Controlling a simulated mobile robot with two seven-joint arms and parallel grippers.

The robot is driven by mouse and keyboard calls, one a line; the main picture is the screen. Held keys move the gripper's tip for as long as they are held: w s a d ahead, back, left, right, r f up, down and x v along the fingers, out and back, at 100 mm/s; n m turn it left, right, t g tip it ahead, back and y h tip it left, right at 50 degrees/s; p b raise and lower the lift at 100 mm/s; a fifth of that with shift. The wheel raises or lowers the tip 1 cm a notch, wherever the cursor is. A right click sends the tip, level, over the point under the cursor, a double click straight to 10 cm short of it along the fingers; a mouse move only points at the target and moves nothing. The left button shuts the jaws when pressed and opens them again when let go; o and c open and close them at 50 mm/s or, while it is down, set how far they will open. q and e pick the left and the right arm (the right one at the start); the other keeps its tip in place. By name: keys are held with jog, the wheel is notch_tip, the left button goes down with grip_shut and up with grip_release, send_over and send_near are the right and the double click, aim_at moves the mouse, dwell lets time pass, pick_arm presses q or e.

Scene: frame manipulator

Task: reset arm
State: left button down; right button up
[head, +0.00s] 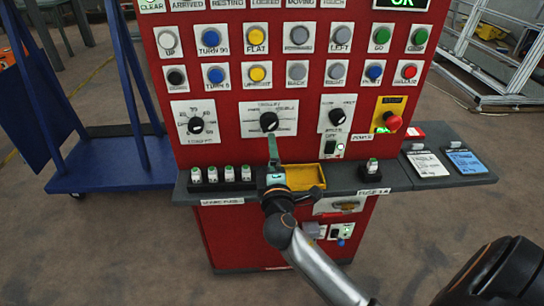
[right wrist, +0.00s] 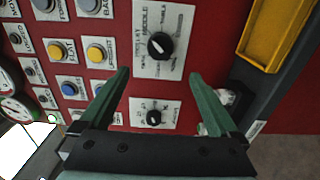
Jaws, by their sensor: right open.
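My right gripper (head: 273,150) is in front of the red control panel (head: 230,150), just below the middle black knob (head: 268,122) and above the shelf in the head view. In the right wrist view my right gripper (right wrist: 163,80) is open, its two green fingers spread with nothing held between them. A black knob on a white plate (right wrist: 162,46) shows beyond the fingertips, and another knob (right wrist: 154,118) shows between the fingers; I see no contact with either. My left gripper is not in view.
A dark shelf (head: 400,178) juts from the panel, carrying a yellow tray (head: 306,177), several small white-and-green fuses (head: 229,173) and two cards (head: 466,161). A red emergency button (head: 393,122) protrudes at right. A blue cart (head: 110,180) stands left. Floor in front is open.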

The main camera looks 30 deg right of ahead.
jog(key=s+a+f+m+g+y, duration=0.1)
jog(key=s+a+f+y, duration=0.1)
jog(key=f, duration=0.3)
jog(key=s+a+f+m+g+y+p, duration=0.1)
jog(key=s+a+f+y, duration=0.15)
jog(key=f, duration=0.25)
jog(key=s+a+f+g+y, duration=0.1)
jog(key=s+a+f+y, duration=0.15)
jog(key=f, duration=0.25)
jog(key=s+a+f+m+g+y, duration=0.1)
jog(key=s+a+f+m, duration=0.1)
jog(key=s, duration=0.3)
jog(key=s+a+f+m+g+y, duration=0.1)
jog(key=s+a+f+m+y, duration=0.1)
jog(key=s+a+f+m, duration=0.1)
jog(key=s+a+f+m+g+y+p, duration=0.1)
jog(key=s+a+f+m, duration=0.2)
jog(key=s, duration=0.5)
notch_tip(320, 180, down, 2)
jog(key=shift+s+a+f, duration=0.15)
jog(key=shift+s+a, duration=0.1)
jog(key=shift+a, duration=0.25)
